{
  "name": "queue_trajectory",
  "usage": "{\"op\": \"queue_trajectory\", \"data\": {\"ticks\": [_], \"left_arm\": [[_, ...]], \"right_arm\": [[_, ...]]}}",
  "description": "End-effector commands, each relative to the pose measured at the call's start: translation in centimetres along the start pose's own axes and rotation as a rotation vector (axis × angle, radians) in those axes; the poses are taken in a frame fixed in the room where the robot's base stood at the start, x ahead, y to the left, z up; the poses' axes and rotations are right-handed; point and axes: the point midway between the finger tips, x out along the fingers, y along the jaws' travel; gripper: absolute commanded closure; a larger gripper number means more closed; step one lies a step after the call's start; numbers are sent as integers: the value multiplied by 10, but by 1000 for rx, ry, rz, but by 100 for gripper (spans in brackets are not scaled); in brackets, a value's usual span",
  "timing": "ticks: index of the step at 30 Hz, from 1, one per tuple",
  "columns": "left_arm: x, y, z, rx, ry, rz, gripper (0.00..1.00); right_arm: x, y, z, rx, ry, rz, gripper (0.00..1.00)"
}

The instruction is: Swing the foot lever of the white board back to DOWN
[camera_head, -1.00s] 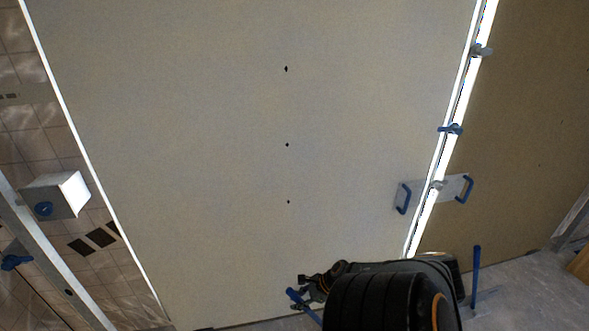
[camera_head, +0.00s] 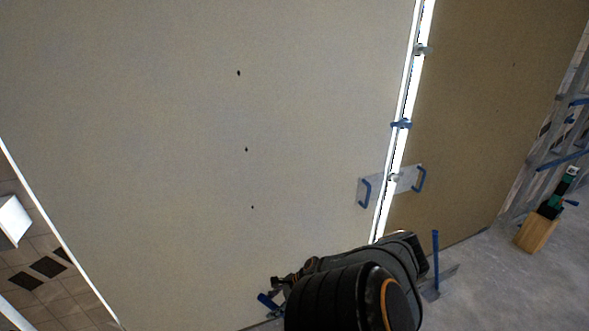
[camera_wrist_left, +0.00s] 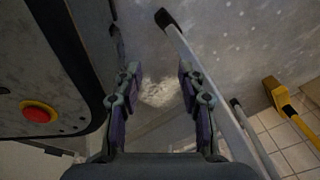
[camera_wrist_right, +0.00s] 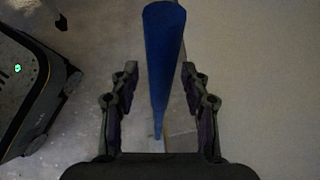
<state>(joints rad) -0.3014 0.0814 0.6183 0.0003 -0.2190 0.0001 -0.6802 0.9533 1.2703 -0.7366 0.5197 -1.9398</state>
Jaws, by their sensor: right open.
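The white board (camera_head: 200,170) fills the middle of the head view. Its blue foot lever (camera_head: 266,300) sticks up tilted at the board's bottom edge, partly hidden by my right arm. My right gripper (camera_head: 281,285) is low in front of the board, beside this lever. In the right wrist view the blue lever (camera_wrist_right: 163,60) stands between the two open fingers, with visible gaps on both sides. My left gripper (camera_wrist_left: 158,75) is open and empty in the left wrist view, over the floor and out of the head view.
A brown board (camera_head: 480,110) stands right of the bright gap, with an upright blue lever (camera_head: 435,258) at its foot. A clear plate with blue handles (camera_head: 364,193) spans the gap. A wooden block (camera_head: 536,233) stands at right. Grey rail (camera_wrist_left: 215,100) runs beside my left gripper.

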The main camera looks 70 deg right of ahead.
Motion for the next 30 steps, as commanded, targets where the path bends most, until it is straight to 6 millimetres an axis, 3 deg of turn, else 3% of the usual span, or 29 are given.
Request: {"op": "queue_trajectory", "data": {"ticks": [8,18,24,30], "left_arm": [[0,1,-1,0,1,1,60],[0,1,-2,0,2,1,60],[0,1,-2,0,2,1,60],[0,1,-2,0,2,1,60]], "right_arm": [[-36,3,-2,-2,9,9,53],[-93,10,-70,3,4,3,53],[-109,12,-87,1,1,3,53],[-111,13,-90,1,0,3,53]]}}
